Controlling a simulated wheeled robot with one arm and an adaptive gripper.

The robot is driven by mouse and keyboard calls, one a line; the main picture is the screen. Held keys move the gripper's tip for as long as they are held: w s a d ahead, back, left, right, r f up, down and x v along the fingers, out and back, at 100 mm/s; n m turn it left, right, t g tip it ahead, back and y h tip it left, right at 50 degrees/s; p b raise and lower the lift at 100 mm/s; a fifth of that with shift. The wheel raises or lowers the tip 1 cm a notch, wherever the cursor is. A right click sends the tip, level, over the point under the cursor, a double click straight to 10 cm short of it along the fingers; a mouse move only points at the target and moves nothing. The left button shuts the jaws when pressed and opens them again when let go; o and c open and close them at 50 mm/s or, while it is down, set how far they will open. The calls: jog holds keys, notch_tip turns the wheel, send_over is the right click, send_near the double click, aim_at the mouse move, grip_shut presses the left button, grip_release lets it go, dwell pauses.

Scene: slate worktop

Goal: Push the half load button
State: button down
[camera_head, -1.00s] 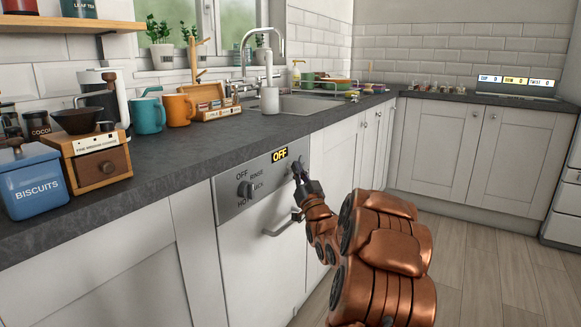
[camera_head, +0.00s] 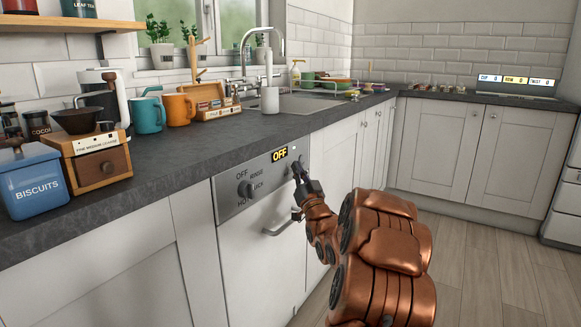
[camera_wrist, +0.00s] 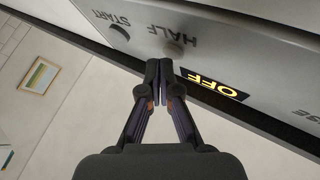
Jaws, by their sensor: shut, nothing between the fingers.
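The dishwasher's grey control panel (camera_head: 228,204) is set under the worktop. It has a dial (camera_head: 245,189) and a lit OFF display (camera_head: 280,155). In the wrist view the panel appears upside down, with the HALF button (camera_wrist: 174,48) between the START button (camera_wrist: 120,34) and the OFF display (camera_wrist: 215,85). My gripper (camera_head: 297,168) is shut and empty at the panel's right end. In the wrist view its fingertips (camera_wrist: 160,66) are very close to the HALF button, slightly to its left in the picture. I cannot tell whether they touch. In the head view my gripper hides the buttons.
The dishwasher handle (camera_head: 277,229) sticks out just below my gripper. The slate worktop edge (camera_head: 200,182) overhangs above the panel. Mugs, a grinder and a biscuit tin (camera_head: 34,182) stand on the worktop. The floor (camera_head: 480,262) to the right is clear.

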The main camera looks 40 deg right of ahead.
jog(key=shift+s+d, duration=0.1)
jog(key=shift+s, duration=0.15)
jog(key=s+d, duration=0.1)
jog(key=s, duration=0.4)
jog(key=shift+s+d, duration=0.35)
jog(key=shift+s, duration=0.05)
dwell(0.7)
